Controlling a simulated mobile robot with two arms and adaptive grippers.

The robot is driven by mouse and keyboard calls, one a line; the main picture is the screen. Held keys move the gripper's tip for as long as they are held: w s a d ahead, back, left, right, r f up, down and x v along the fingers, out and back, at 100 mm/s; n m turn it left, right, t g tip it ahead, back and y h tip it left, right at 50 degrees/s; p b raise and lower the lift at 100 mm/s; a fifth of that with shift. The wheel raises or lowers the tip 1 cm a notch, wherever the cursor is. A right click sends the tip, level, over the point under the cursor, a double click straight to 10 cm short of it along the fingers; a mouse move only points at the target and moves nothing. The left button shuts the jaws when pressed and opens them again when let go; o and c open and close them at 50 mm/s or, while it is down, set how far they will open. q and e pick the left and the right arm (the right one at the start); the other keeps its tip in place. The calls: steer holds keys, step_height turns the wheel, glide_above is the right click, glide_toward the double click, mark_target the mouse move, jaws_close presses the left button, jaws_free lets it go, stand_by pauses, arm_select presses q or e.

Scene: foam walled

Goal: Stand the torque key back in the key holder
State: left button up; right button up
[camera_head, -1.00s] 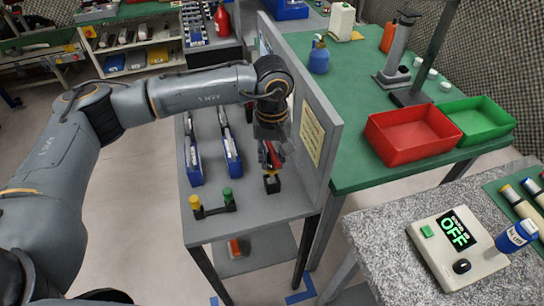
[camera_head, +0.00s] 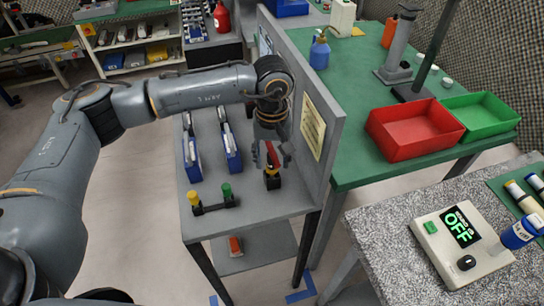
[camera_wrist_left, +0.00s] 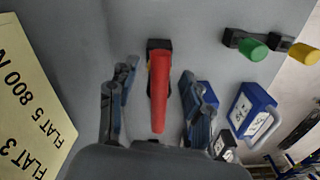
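The torque key (camera_head: 271,156), with a red handle, stands upright in the small black key holder (camera_head: 272,183) on the grey bench. A bit of yellow shows at its lower end in the head view. In the left wrist view the red handle (camera_wrist_left: 159,92) points towards the camera, and the dark holder (camera_wrist_left: 158,45) is partly hidden behind it. My left gripper (camera_head: 271,160) is just above, its fingers spread on both sides of the handle. The left wrist view shows a gap between the handle and each finger (camera_wrist_left: 156,110). My right gripper is out of view.
A black rack with yellow and green knobs (camera_head: 212,205) stands at the bench's front left. A grey upright panel (camera_head: 330,130) with a yellow notice closes the right side.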

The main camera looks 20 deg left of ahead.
arm_select(q)
steer(key=shift+r, duration=0.1)
step_height(320, 180, up, 12)
steer(key=shift+f, duration=0.1)
stand_by(0.4)
stand_by(0.5)
